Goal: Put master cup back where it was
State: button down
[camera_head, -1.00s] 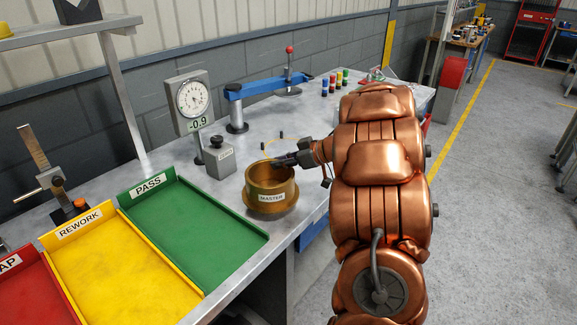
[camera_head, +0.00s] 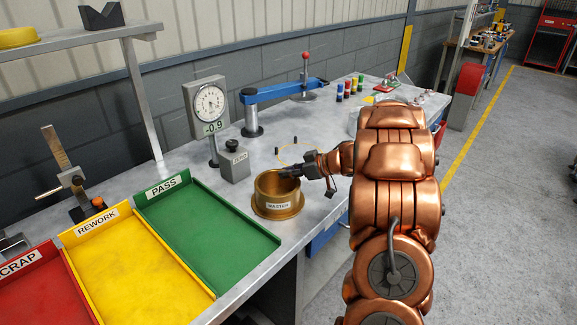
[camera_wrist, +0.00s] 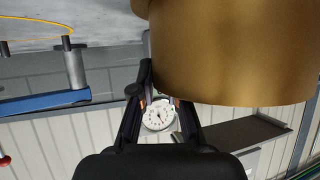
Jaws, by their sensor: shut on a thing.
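The master cup (camera_head: 278,206) is a brass cup with a wide base flange and a MASTER label. It is upright at the bench's front edge, right of the green PASS tray. I cannot tell whether its base touches the bench. My gripper (camera_head: 293,172) is shut on the cup's rim at its upper right side. In the wrist view the cup's brass wall (camera_wrist: 235,55) fills the upper right, beside my gripper's dark fingers (camera_wrist: 160,98). A yellow ring outline with small dark pins (camera_head: 290,153) is marked on the bench behind the cup.
The dial gauge (camera_head: 209,103) and grey ZERO block (camera_head: 234,164) stand behind left of the cup. A blue arm fixture (camera_head: 285,90) is at the back. The green PASS tray (camera_head: 235,262), yellow REWORK tray (camera_head: 150,270) and red SCRAP tray (camera_head: 45,290) lie left.

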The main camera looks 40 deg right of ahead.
dwell(0.3)
jog(key=c, duration=1.2)
grip_release()
jog(key=b+v, duration=0.2)
jog(key=v, duration=1)
